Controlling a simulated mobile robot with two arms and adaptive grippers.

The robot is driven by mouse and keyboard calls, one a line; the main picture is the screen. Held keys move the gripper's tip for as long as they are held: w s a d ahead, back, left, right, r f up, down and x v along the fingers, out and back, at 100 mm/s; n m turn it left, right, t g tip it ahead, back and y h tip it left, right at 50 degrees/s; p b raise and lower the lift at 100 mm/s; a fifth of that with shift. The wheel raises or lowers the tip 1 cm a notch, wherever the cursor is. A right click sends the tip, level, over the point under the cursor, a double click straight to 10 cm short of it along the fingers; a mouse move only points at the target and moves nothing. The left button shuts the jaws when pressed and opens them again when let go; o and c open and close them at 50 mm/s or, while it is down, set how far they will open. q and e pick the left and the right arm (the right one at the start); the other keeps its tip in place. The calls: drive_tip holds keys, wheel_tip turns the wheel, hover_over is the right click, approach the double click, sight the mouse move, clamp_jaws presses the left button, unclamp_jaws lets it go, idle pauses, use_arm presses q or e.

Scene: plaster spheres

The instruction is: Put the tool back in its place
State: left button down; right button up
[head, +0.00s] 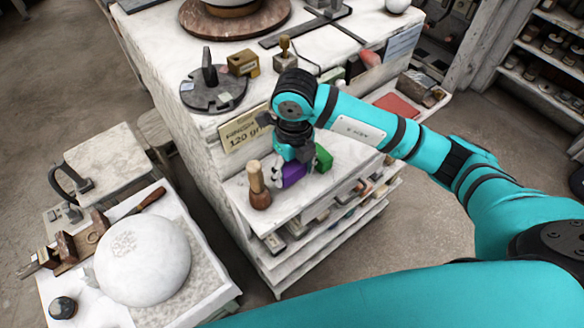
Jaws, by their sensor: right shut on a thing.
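My right gripper (287,163) reaches down over the top shelf at the end of the white workbench, with my arm coming in from the right. It is shut on a purple object (294,173), which sits low at the shelf surface; the gripper hides part of it, and I cannot tell whether it touches the shelf. A green block (323,158) is just right of the purple object. My left gripper is not in view.
A sign reading 120 (243,133) is on the bench side behind the gripper. A dark round stand (214,95) is on the bench top. A large white plaster sphere (142,260) sits on the lower-left table. Lower shelves hold several small items.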

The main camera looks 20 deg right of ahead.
sight(292, 175)
drive_tip(key=shift+w+d, duration=0.1)
drive_tip(key=shift+w, duration=0.35)
drive_tip(key=shift+w+f, duration=0.1)
drive_tip(key=shift+f, duration=0.1)
wheel_tip(292, 175, down, 3)
drive_tip(key=shift+p, duration=0.9)
drive_tip(key=shift+f, duration=0.3)
drive_tip(key=o, duration=1.3)
drive_tip(key=shift+r, duration=0.1)
